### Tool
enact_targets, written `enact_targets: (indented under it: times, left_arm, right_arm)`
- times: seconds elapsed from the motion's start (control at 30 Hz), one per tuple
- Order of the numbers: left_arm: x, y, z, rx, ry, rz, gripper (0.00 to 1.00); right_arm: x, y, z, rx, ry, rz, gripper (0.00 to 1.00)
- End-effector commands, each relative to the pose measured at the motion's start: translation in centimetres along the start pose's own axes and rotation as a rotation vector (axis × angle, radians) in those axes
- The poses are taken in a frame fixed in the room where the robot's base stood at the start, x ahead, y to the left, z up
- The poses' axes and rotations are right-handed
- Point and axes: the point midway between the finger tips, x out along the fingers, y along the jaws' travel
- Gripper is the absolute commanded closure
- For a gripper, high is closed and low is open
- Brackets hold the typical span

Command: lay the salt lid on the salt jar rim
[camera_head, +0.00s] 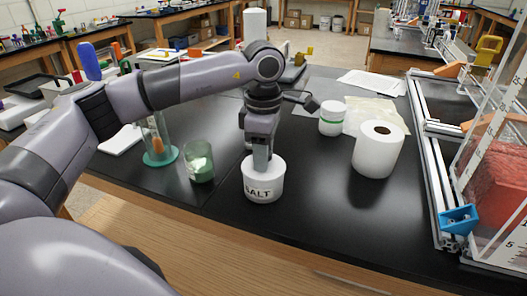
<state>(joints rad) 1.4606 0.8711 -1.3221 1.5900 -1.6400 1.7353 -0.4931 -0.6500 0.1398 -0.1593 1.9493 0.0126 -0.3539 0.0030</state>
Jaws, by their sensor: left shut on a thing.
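The white salt jar (264,187), marked SALT, stands upright on the black bench top in the middle of the view. My left gripper (262,165) comes straight down over it, with its fingertips at the jar's mouth. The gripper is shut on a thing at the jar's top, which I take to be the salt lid. The fingers and the jar's rim mostly hide the lid, so I cannot tell whether it lies flat on the rim. My right gripper is not in view.
A glass beaker (199,164) and a tall green-based cylinder (159,154) stand left of the jar. A white roll (378,150) and a green-banded white container (332,118) stand to the right. A metal extrusion frame (430,165) edges the right side. The bench front is clear.

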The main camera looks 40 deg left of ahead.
Motion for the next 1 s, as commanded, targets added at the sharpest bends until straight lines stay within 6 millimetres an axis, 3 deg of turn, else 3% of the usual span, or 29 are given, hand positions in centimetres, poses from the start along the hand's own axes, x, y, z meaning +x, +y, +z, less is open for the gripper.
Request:
enact_targets:
  times: [0.13, 0.17, 0.23, 0.27, 0.63, 1.0]
  left_arm:
    - [0.0, 0.0, 0.0, 0.000, 0.000, 0.000, 0.91]
    - [0.0, 0.0, 0.0, 0.000, 0.000, 0.000, 0.58]
    - [0.0, 0.0, 0.0, 0.000, 0.000, 0.000, 0.35]
    - [0.0, 0.0, 0.0, 0.000, 0.000, 0.000, 0.32]
    - [-0.7, 0.1, 0.0, 0.000, -0.001, 0.002, 0.32]
    - [-6.2, 0.0, 0.1, 0.000, -0.002, 0.002, 0.32]
  right_arm:
    - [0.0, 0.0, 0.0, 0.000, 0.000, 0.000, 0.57]
    - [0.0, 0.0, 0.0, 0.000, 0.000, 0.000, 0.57]
    - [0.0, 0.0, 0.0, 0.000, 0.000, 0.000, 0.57]
    - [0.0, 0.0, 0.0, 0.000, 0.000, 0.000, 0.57]
    - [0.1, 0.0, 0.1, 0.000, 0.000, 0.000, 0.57]
    - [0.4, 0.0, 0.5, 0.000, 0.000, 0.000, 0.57]
